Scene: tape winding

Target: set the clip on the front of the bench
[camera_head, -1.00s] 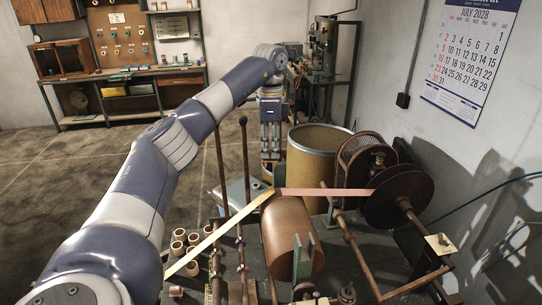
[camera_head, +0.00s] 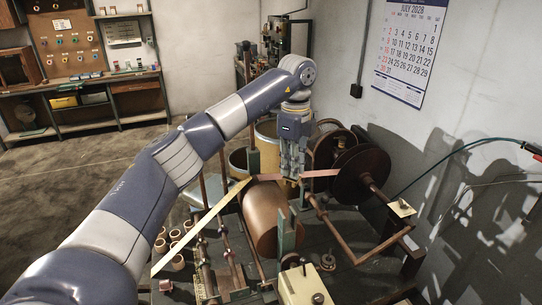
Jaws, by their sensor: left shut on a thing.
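My left gripper (camera_head: 291,176) reaches in from the left and points down just behind the copper-brown roller (camera_head: 272,218), close to the pink tape (camera_head: 318,173). Its fingers are close together on something small, taken to be the clip; its shape cannot be made out. The bench (camera_head: 345,288) is a dark top under the winding rig. A pale cream strip (camera_head: 205,225) runs from the roller's top down to the lower left. My right gripper is not in view.
A brown reel disc (camera_head: 361,174) and rusty bars (camera_head: 378,246) stand on the right. Several small spools (camera_head: 176,246) sit at the left. A cream block (camera_head: 301,287) is at the bottom. A tan drum (camera_head: 266,141) stands behind the gripper.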

